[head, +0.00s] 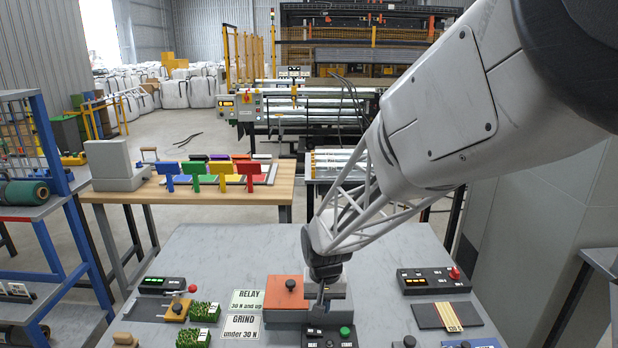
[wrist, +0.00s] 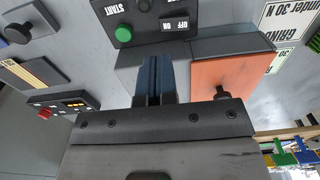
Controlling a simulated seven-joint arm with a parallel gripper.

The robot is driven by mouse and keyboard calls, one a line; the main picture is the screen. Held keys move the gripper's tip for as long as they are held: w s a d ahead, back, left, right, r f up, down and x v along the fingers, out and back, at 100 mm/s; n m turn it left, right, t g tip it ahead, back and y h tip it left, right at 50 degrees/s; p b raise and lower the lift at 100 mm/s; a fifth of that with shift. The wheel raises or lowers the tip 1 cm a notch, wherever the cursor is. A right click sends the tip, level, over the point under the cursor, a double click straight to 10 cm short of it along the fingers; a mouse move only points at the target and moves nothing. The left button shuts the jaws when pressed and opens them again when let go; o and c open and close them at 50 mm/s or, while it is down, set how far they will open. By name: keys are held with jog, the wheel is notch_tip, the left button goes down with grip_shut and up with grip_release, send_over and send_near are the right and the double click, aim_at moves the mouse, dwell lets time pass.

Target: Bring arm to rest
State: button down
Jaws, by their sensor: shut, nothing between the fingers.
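My gripper (head: 321,303) points down over the grey bench (head: 230,250) in the head view, close beside the orange plate with a black knob (head: 287,292). In the wrist view its two dark fingers (wrist: 153,78) are together with nothing between them. The fingers overlap a grey block (wrist: 190,62) in the picture; whether they touch it I cannot tell. My arm comes in from the upper right.
A START/OFF/ON button box (head: 329,337) stands just in front of my gripper. A black control box (head: 433,280) and striped plate (head: 447,316) are at right. The bench's back is clear.

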jog(key=s+d+r, duration=0.5)
jog(key=s, duration=0.3)
jog(key=s+d+r+t, duration=0.1)
jog(key=s+d+r, duration=0.4)
jog(key=s, duration=0.4)
jog(key=s+d+r+t, duration=0.1)
jog(key=s+d+r, duration=0.3)
jog(key=s+r, duration=0.3)
jog(key=shift+s+d, duration=0.4)
jog(key=shift+s, duration=0.4)
